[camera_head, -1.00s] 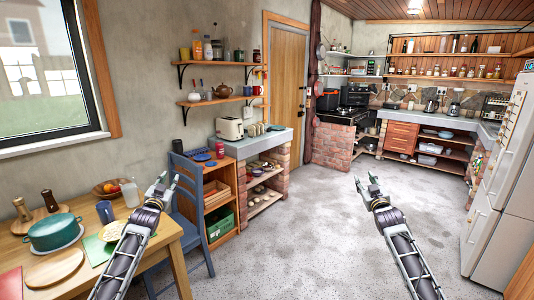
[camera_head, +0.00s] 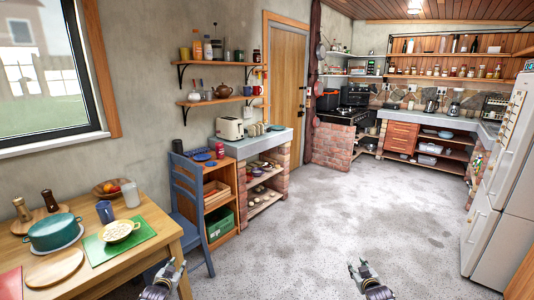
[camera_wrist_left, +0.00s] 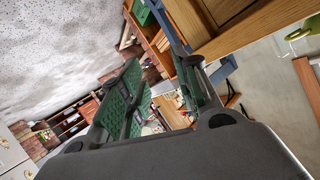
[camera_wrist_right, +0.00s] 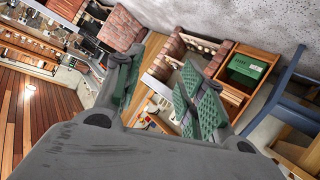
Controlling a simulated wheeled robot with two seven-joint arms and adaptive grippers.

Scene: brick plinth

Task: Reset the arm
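My left gripper (camera_head: 174,268) shows at the bottom of the head view, beside the table's right edge and in front of the blue chair. In the left wrist view its green-padded fingers (camera_wrist_left: 160,82) stand apart with nothing between them. My right gripper (camera_head: 357,267) is at the bottom right of centre in the head view, over open floor. Its fingers (camera_wrist_right: 160,82) are also apart and empty in the right wrist view. Most of both forearms lies below the head view's lower edge.
The wooden table (camera_head: 120,268) at the left holds a teal pot (camera_head: 54,232), a patterned bowl (camera_head: 119,231) and a blue mug (camera_head: 105,211). A blue chair (camera_head: 187,205) stands at its right. A brick plinth (camera_head: 283,163) is beyond. The grey floor (camera_head: 330,215) is clear.

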